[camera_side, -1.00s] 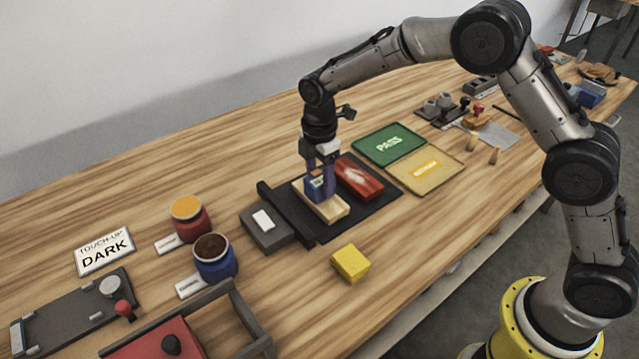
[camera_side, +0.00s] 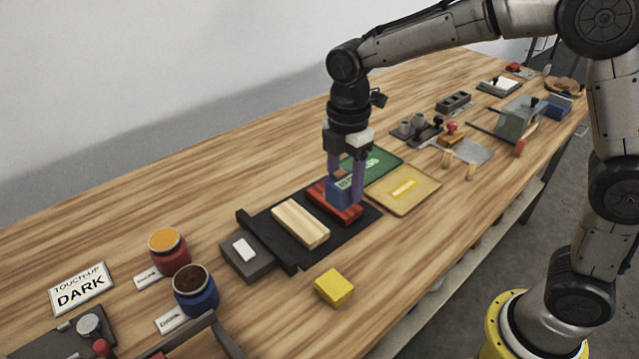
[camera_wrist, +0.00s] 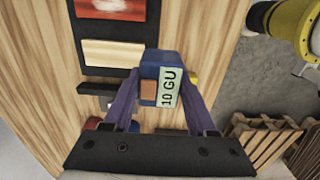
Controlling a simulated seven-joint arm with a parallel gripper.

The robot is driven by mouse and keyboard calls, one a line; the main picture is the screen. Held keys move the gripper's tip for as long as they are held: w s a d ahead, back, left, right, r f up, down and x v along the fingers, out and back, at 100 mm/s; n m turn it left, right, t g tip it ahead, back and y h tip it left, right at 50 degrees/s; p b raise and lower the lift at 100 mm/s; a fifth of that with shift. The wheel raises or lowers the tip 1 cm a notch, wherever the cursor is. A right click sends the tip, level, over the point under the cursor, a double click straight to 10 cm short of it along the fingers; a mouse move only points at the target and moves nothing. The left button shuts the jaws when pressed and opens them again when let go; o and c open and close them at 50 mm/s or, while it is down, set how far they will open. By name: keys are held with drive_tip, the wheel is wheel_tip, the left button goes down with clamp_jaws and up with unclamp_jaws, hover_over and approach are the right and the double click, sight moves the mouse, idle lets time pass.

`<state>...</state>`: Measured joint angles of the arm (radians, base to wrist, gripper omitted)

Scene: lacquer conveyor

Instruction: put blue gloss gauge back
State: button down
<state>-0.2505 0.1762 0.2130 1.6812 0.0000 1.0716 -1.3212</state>
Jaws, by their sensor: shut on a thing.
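The blue gloss gauge (camera_side: 338,190) is a small blue block with a pale label; the label reads "10 GU" in the wrist view (camera_wrist: 150,72). My gripper (camera_side: 345,188) is shut on it, with the purple fingers on its two sides. In the side view the gauge is over the glossy red block (camera_side: 348,218) on the black mat (camera_side: 268,226). I cannot tell whether it touches the red block, which the gauge and fingers partly hide. A pale wooden block (camera_side: 300,223) lies beside the red block on the mat, uncovered.
A grey box (camera_side: 247,262) with a white top patch adjoins the mat's left end. A green PASS pad (camera_side: 385,163) and a yellow pad (camera_side: 404,192) lie to the right. A yellow block (camera_side: 333,287) sits in front. Red (camera_side: 170,262) and blue (camera_side: 196,299) jars stand left.

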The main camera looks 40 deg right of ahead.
drive_tip(key=s+d+f, duration=0.1)
drive_tip(key=s+d, duration=0.2)
drive_tip(key=s, duration=0.7)
drive_tip(key=s+d, duration=0.3)
drive_tip(key=s, duration=0.7)
drive_tip(key=w+a+f, duration=0.1)
drive_tip(key=w+f, duration=0.2)
drive_tip(key=w, duration=0.1)
drive_tip(key=w+a+f, duration=0.1)
drive_tip(key=w+f, duration=0.2)
drive_tip(key=w, duration=0.2)
drive_tip(key=w+a+f, duration=0.1)
drive_tip(key=w+f, duration=0.3)
drive_tip(key=shift+w+a, duration=0.15)
drive_tip(key=shift+w, duration=0.05)
drive_tip(key=shift+f, duration=1.45)
drive_tip(key=shift+f, duration=0.2)
drive_tip(key=shift+c, duration=1)
unclamp_jaws()
drive_tip(key=shift+r, duration=0.15)
